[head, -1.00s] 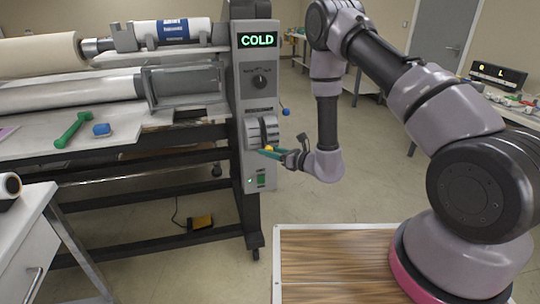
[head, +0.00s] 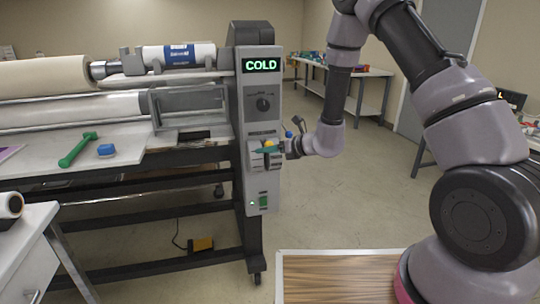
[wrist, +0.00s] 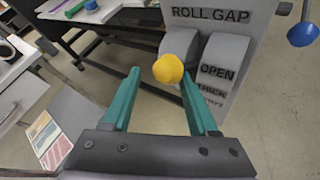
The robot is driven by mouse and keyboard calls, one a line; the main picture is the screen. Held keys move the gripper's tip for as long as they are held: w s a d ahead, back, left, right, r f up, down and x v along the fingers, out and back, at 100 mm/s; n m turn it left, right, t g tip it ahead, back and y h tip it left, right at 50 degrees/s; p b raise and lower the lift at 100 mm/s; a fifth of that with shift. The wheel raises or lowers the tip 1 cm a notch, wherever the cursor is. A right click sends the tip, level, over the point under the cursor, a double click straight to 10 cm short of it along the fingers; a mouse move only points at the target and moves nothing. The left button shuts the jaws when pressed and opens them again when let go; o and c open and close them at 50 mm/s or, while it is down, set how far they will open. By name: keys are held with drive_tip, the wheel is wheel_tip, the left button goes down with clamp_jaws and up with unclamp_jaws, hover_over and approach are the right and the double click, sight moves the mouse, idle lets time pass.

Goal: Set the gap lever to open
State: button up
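The roll gap lever's yellow knob (wrist: 168,69) stands out from the slot between two grey rounded housings under the "ROLL GAP" label. In the wrist view it appears near the height of the "OPEN" marking (wrist: 221,71), with "THICK" below. The knob (head: 269,143) also shows in the head view at the upper part of the housings. My gripper (wrist: 159,78) has two teal fingers spread apart, with the knob between or just beyond their tips. There is a visible space at the left finger; whether the right one touches is unclear. The lever's stem is hidden.
A blue-knobbed lever (wrist: 303,34) sticks out to the right of the gap lever. The laminator panel has a "COLD" display (head: 262,65), a dial (head: 263,104) and a green switch (head: 264,201).

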drive_tip(key=shift+w+d+r, duration=0.2)
drive_tip(key=shift+w+d, duration=0.05)
drive_tip(key=shift+w, duration=0.1)
drive_tip(key=shift+a, duration=0.1)
drive_tip(key=shift+s+r, duration=0.1)
drive_tip(key=w+r+v, duration=0.1)
drive_tip(key=r+v, duration=0.1)
drive_tip(key=v, duration=1)
drive_tip(key=shift+w+a+r, duration=0.2)
drive_tip(key=shift+r, duration=0.05)
idle(0.6)
drive_tip(key=v, duration=1)
drive_tip(key=shift+s+d+r, duration=0.2)
